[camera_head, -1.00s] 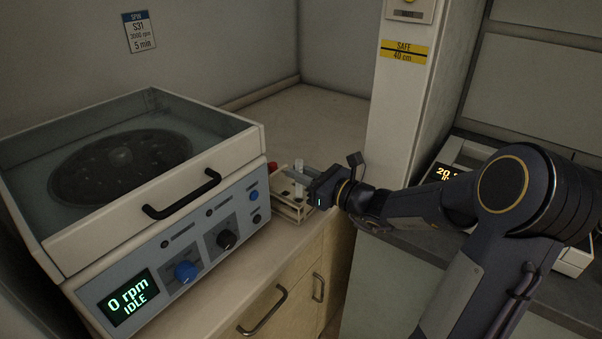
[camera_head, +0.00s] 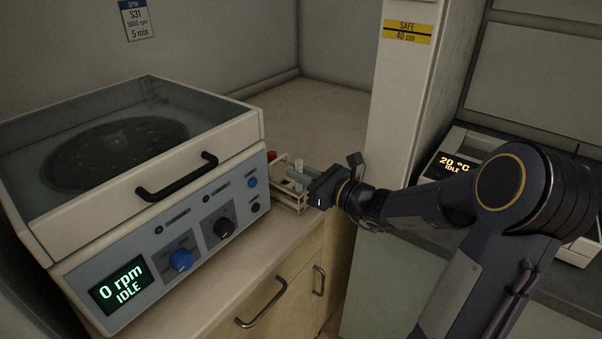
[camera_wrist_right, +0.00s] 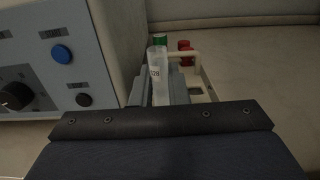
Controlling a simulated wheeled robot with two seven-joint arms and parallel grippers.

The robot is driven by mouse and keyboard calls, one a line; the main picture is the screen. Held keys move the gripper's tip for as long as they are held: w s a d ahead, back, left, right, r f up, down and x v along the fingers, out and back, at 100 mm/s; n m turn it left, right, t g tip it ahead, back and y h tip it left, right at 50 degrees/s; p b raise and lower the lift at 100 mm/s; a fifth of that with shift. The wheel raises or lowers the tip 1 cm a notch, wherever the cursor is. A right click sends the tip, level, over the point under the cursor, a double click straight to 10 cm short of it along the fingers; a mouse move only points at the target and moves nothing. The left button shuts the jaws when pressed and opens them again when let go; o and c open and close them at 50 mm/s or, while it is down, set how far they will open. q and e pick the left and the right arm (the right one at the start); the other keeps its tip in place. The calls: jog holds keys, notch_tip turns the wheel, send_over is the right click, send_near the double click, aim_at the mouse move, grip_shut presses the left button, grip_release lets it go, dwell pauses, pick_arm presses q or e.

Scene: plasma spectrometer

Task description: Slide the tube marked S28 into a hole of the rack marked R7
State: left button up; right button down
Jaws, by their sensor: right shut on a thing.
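My right gripper (camera_head: 305,176) is shut on this tube in the head view too, at the rack. The pale rack (camera_head: 291,203) stands on the counter just right of the centrifuge; its frame also shows in the right wrist view (camera_wrist_right: 205,75). The tube is over or in the rack's near part; its lower end is hidden, so I cannot tell if it is inside a hole. The R7 mark is not readable. My left gripper is out of view.
The centrifuge (camera_head: 150,205), reading 0 rpm IDLE, stands close on the left. A pillar (camera_head: 400,100) rises at the right. The counter behind the rack is clear.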

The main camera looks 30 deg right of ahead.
jog(key=shift+f, duration=0.15)
jog(key=shift+f+b, duration=0.9)
jog(key=shift+b, duration=0.1)
jog(key=shift+f, duration=0.15)
jog(key=c, duration=1.3)
grip_release()
